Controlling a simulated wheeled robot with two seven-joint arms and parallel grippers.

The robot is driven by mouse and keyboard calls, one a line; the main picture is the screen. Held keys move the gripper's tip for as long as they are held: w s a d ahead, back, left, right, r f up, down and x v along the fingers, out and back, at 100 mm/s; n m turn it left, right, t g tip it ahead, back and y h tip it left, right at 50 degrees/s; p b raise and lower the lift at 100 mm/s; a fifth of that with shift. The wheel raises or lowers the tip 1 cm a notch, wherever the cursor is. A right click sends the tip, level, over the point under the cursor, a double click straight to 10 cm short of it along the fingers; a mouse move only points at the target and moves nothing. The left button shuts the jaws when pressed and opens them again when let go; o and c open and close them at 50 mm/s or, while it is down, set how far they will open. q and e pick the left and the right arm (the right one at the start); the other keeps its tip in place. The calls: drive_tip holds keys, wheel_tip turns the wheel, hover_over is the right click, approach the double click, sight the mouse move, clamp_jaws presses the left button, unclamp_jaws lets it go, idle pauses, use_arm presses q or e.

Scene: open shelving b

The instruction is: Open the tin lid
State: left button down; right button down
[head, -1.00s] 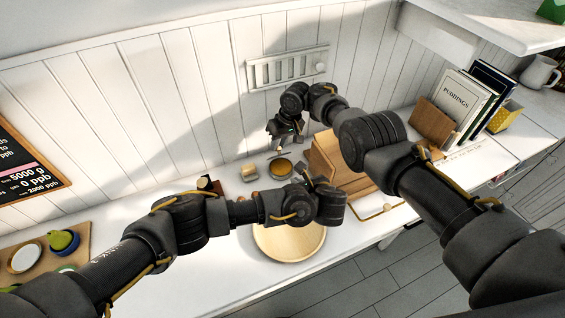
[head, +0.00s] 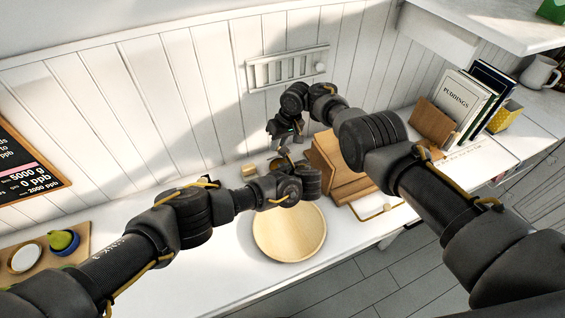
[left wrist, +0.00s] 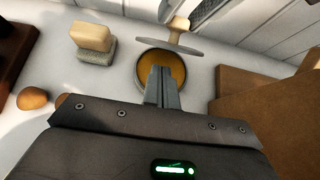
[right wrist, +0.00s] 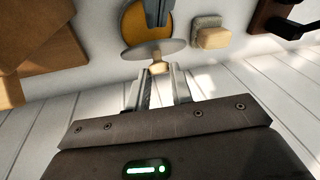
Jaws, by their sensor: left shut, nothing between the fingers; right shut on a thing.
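The tin (left wrist: 172,72) is round with an amber-brown inside, and it stands open on the white counter. It also shows in the right wrist view (right wrist: 135,24). Its lid (left wrist: 165,45) is a thin grey disc with a pale wooden knob (left wrist: 180,22), held tilted and apart from the tin on the wall side. My right gripper (right wrist: 158,75) is shut on the knob. My left gripper (left wrist: 163,72) is shut and empty, its fingertips over the tin's opening; I cannot tell whether they touch it. In the head view my left arm mostly hides the tin.
A pale block on a grey base (left wrist: 93,42) stands beside the tin. The panelled wall (head: 130,120) is close behind.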

use_arm(q)
drive_tip(key=shift+w+a+r, duration=0.2)
drive_tip(key=shift+w+r, duration=0.3)
drive_tip(key=shift+w, duration=0.05)
drive_tip(key=shift+w+a+r, duration=0.2)
drive_tip(key=shift+w+r, duration=0.4)
use_arm(e)
drive_tip(key=c, duration=1.2)
unclamp_jaws()
drive_tip(key=shift+c, duration=0.2)
use_arm(q)
drive_tip(key=shift+f, duration=0.1)
use_arm(e)
drive_tip(key=shift+o, duration=0.2)
drive_tip(key=shift+r, duration=0.1)
